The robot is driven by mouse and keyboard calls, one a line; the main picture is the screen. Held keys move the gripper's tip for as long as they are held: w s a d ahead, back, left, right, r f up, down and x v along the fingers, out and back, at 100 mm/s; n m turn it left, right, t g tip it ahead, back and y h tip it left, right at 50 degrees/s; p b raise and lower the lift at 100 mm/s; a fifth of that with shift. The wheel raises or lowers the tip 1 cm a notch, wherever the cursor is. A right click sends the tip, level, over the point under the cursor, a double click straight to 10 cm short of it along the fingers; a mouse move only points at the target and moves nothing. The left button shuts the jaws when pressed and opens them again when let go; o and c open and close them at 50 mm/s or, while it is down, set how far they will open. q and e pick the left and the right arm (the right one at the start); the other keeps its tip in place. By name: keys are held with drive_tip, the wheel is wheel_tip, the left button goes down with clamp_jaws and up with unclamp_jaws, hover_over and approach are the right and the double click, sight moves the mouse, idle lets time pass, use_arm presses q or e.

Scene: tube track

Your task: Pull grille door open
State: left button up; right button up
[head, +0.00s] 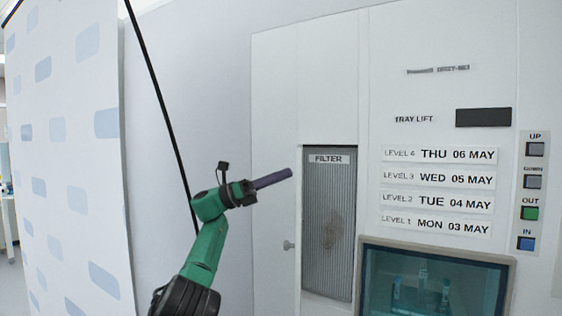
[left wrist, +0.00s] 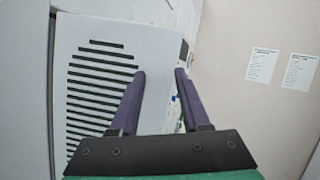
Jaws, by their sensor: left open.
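The grey, ribbed grille door (head: 328,225) carries a FILTER label and a brown stain. It sits upright in the white machine front and looks flush with its frame. A small knob (head: 289,245) sticks out just left of it. My left gripper (head: 291,173), with purple fingers on a green arm, is in front of the machine, up and left of the door and apart from the knob. Its fingers stand apart and empty in the left wrist view (left wrist: 159,72). A white panel with black slots (left wrist: 100,90) lies beyond them. My right gripper is out of view.
Level labels (head: 438,189) and several buttons (head: 530,213) are on the machine front. A patterned panel (head: 65,160) stands at the left. A black, slanted rod (head: 160,105) passes behind my arm.

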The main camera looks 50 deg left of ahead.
use_arm(q)
drive_tip(key=shift+r, duration=0.35)
drive_tip(key=shift+f, duration=0.1)
drive_tip(key=shift+c, duration=0.3)
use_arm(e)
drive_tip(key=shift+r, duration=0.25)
